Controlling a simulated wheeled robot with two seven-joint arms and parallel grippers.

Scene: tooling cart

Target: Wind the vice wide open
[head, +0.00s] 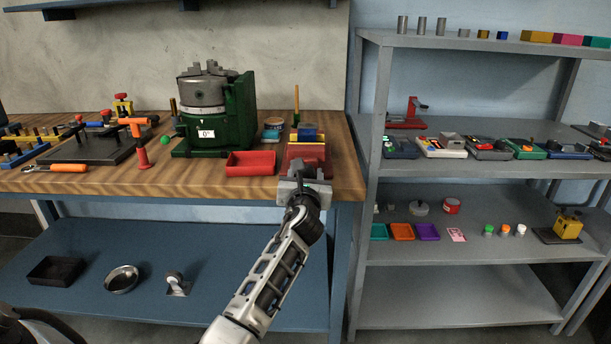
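The vice (305,152) is a red block-like body at the front right corner of the wooden bench. Blue and yellow pieces show at its top; I cannot tell whether they are its jaws or something held in it. The gap between its jaws cannot be made out. My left gripper (303,187) is right at the vice's front, at the bench edge. It hides the front end of the vice, and no handle can be made out. Its fingers are too small and overlapped to tell open from shut. My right gripper is not in view.
A red tray (250,163) and a green machine (215,112) with a grey chuck stand left of the vice. An orange-handled tool (140,143) stands farther left. A grey shelf unit (470,185) stands to the right. A blue lower shelf (220,285) lies below the bench.

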